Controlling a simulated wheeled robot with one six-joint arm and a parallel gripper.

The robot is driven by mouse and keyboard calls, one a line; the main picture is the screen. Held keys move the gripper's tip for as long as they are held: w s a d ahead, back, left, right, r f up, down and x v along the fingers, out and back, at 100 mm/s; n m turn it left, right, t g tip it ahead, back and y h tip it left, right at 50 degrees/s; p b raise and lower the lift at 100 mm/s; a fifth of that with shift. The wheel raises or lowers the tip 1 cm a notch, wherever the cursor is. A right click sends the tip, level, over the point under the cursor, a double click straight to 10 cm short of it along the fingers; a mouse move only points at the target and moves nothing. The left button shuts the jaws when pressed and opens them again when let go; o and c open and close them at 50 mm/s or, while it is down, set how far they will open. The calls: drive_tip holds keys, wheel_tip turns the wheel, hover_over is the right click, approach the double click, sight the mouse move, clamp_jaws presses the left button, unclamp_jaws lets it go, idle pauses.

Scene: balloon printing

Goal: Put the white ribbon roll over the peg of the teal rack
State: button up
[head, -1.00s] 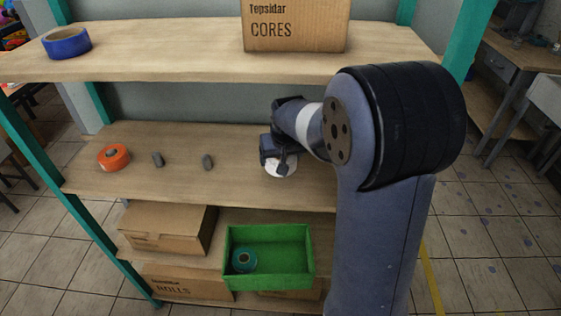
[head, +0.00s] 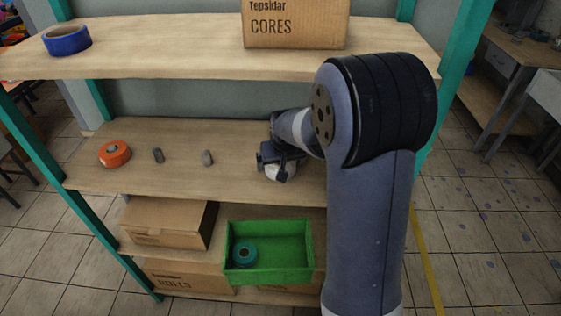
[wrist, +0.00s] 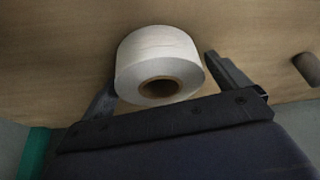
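The white ribbon roll (wrist: 160,55) is on the wooden middle shelf of the teal rack (head: 85,221), its brown core facing the wrist camera. In the head view the roll (head: 274,174) is mostly hidden by my gripper (head: 280,166). In the wrist view my gripper (wrist: 160,68) is open, one finger on each side of the roll, with a gap visible at the right finger. Two short grey pegs, the left one (head: 158,155) and the right one (head: 208,158), stand bare on the same shelf, left of the roll. One peg (wrist: 307,69) shows at the wrist view's right edge.
An orange roll (head: 114,154) sits at the middle shelf's left end. A blue roll (head: 67,40) and a cardboard box (head: 296,25) are on the upper shelf above. Below are a green bin (head: 285,272) holding a teal roll (head: 244,255) and cardboard boxes (head: 165,223).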

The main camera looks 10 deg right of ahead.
drive_tip(key=shift+o, duration=0.2)
drive_tip(key=shift+r, duration=0.15)
drive_tip(key=shift+r, duration=0.2)
drive_tip(key=v, duration=0.2)
drive_tip(key=s+b+v, duration=0.1)
drive_tip(key=v, duration=0.2)
drive_tip(key=shift+f, duration=0.2)
drive_tip(key=s+b, duration=0.2)
drive_tip(key=s, duration=0.9)
drive_tip(key=shift+a, duration=0.15)
drive_tip(key=w+p, duration=0.2)
drive_tip(key=w, duration=0.8)
drive_tip(key=shift+w, duration=0.2)
drive_tip(key=shift+w+f+p, duration=0.25)
drive_tip(key=shift+w+p, duration=0.1)
drive_tip(key=shift+w, duration=0.65)
drive_tip(key=shift+x, duration=1.2)
drive_tip(key=shift+p+x, duration=0.3)
drive_tip(key=shift+x, duration=0.7)
